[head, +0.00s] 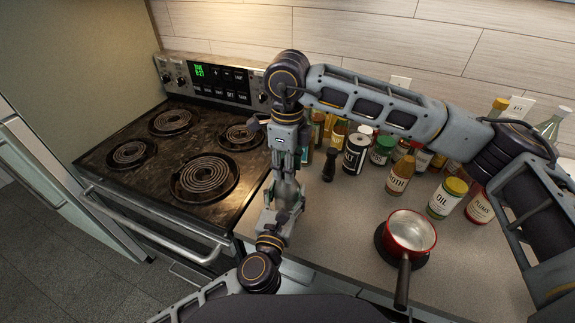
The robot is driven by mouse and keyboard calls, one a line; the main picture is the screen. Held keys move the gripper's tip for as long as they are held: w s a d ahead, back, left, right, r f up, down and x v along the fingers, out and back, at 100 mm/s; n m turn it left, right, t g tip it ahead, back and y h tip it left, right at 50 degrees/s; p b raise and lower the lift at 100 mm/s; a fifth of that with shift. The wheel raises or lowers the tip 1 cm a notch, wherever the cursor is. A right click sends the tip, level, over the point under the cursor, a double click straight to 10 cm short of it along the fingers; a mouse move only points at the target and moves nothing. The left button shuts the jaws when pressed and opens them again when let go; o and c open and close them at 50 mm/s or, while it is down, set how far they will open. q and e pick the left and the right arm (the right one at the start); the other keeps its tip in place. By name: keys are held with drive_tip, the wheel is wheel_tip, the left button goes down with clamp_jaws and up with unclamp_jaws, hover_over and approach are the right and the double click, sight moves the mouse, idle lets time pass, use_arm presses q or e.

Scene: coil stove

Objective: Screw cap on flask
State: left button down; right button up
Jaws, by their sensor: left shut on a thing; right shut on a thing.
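My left gripper (287,197) comes up from the lower left over the counter edge beside the stove and is shut on the flask, of which little can be made out among the fingers. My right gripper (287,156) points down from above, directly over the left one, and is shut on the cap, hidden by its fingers. The two grippers nearly meet, one above the other. Whether cap and flask touch, or how they line up, cannot be told.
The coil stove (205,180) lies left of the grippers. A red saucepan (410,232) stands at front right. Bare counter (335,230) lies between.

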drive_tip(key=m, duration=0.4)
drive_tip(key=o, duration=1.2)
drive_tip(key=shift+r, duration=0.1)
drive_tip(key=shift+r, duration=5.9)
use_arm(q)
drive_tip(key=shift+c, duration=1.6)
unclamp_jaws()
drive_tip(key=shift+s, duration=0.1)
